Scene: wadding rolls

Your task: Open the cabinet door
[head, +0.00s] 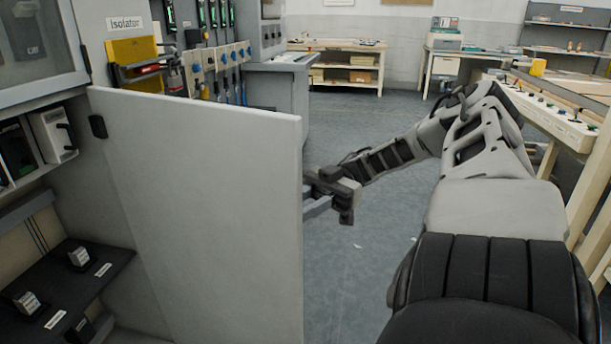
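The cabinet door (205,215) is a plain light grey panel standing swung out from the cabinet (90,30), with hinges on its left edge. The cabinet's inside shows at the left of the door. My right gripper (318,205) is at the door's free right edge, about halfway up the visible panel. Part of its fingers lies behind or against that edge, so I cannot tell whether it is shut on the door or only touching it. My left gripper is out of view.
Inside the cabinet is a dark shelf (75,285) with small labelled devices. A yellow holder (132,55) hangs behind the door beside an "Isolator" label. A long bench with controls (545,115) runs along the right. The grey floor (350,260) between door and bench is clear.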

